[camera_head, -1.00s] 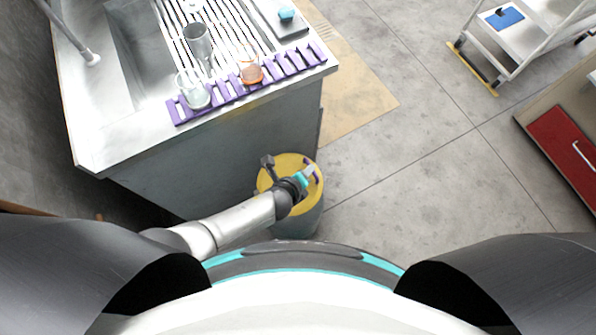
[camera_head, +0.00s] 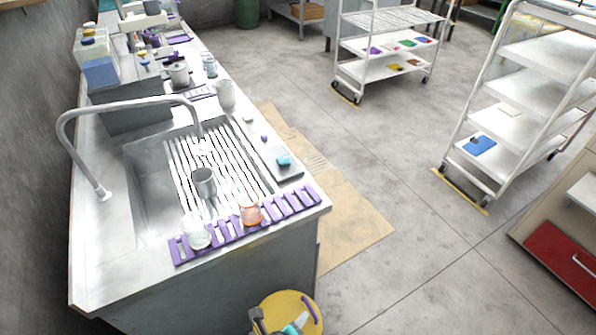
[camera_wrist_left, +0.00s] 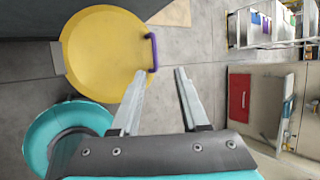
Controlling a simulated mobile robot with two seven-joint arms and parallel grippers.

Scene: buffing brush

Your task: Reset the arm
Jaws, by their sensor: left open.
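My left gripper (camera_head: 284,324) shows at the bottom edge of the head view, partly cut off, in front of a yellow round lid (camera_head: 284,300) with a purple handle. In the left wrist view my left gripper (camera_wrist_left: 160,73) is open, with nothing between its two fingers. The yellow lid (camera_wrist_left: 100,55) fills the left of that view, and its purple handle (camera_wrist_left: 152,52) lies beyond the fingers. I cannot tell the exact gap between gripper and lid. My right gripper is out of view.
A steel sink counter (camera_head: 130,265) stands at the left, with a curved faucet (camera_head: 104,194), a metal cup (camera_head: 203,183), a clear glass (camera_head: 196,233) and an orange glass (camera_head: 250,210). White shelf carts (camera_head: 515,100) and a red drawer (camera_head: 562,262) are at the right. Open floor lies between.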

